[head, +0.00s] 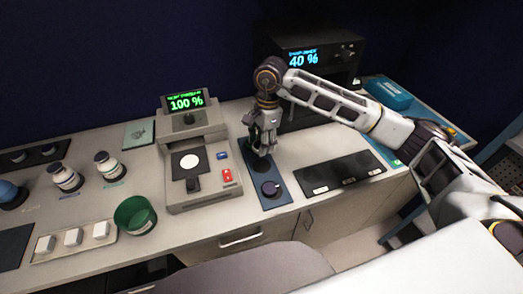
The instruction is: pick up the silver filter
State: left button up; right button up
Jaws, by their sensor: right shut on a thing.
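My right gripper (262,153) points down over the rear half of a dark blue plate (281,202) on the counter. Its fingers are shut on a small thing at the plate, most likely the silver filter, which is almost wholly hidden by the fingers. Whether it still touches the plate cannot be told. A dark round piece (270,188) sits on the front half of the same plate, just in front of the gripper. My left gripper is not in view.
A beige device (200,150) reading 100 % stands left of the plate. A black panel (338,172) lies to the right, and a dark instrument (320,60) reading 40 % stands behind. A green cup (135,215), white bottles (65,177) and white blocks (73,237) are further left.

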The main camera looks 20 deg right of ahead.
jog(key=shift+r, duration=0.65)
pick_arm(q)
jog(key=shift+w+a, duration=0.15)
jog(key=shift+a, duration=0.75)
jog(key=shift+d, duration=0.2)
